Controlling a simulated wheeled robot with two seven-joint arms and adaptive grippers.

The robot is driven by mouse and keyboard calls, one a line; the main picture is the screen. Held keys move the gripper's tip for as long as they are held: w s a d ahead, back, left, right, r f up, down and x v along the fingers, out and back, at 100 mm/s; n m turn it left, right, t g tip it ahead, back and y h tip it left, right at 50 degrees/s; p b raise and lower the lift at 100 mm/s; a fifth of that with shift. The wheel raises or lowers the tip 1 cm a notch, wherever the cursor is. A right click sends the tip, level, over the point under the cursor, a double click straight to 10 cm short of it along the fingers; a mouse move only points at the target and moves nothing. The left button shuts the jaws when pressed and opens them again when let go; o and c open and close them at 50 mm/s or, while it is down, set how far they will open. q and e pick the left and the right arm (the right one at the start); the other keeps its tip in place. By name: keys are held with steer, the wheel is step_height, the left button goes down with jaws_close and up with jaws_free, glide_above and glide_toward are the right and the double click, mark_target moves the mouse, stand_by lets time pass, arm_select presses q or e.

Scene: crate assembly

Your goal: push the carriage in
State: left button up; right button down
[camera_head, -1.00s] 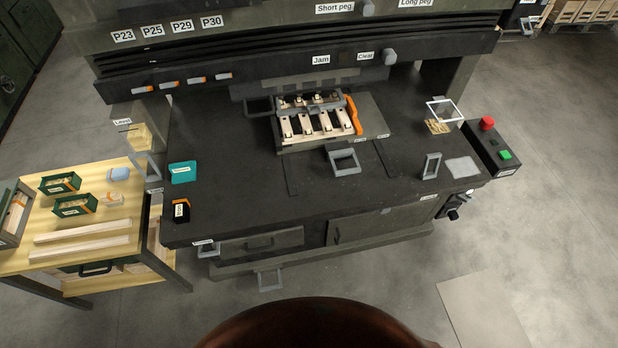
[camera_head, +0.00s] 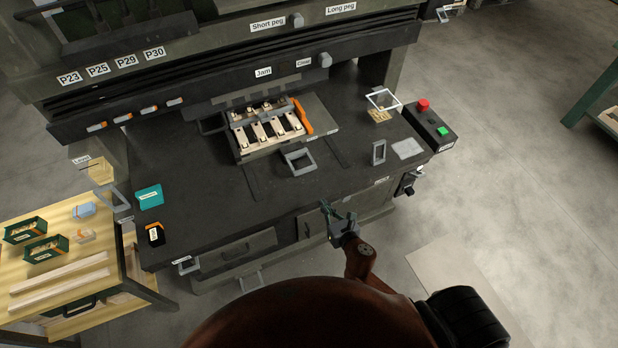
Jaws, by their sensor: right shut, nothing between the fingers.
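The carriage (camera_head: 320,127) is a dark plate on the machine's black table, with a grey square handle (camera_head: 300,168) at its front edge. It bears a fixture with several pale wooden pieces (camera_head: 268,130) and an orange lever (camera_head: 302,115) at the right. The carriage sits out in front of the machine's lower opening. My right gripper (camera_head: 338,210) is shut and empty, in front of the table's front edge. It is apart from the handle, below and to the right of it in the picture. My left gripper is out of view.
A control box with a red button (camera_head: 423,104) and a green button (camera_head: 442,131) stands at the right corner. A grey upright frame (camera_head: 379,152) is on the table's right. A teal box (camera_head: 149,197) is on the left. The table around the handle is clear.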

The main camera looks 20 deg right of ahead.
steer(key=shift+n, duration=0.4)
steer(key=r+x, duration=0.1)
steer(key=x, duration=0.3)
steer(key=r+b+x, duration=0.1)
steer(key=x, duration=0.3)
steer(key=w+x, duration=0.1)
steer(key=x, duration=0.3)
steer(key=shift+w+a+r, duration=0.1)
steer(key=shift+a+r, duration=0.2)
steer(key=shift+r, duration=0.05)
steer(key=shift+w, duration=0.65)
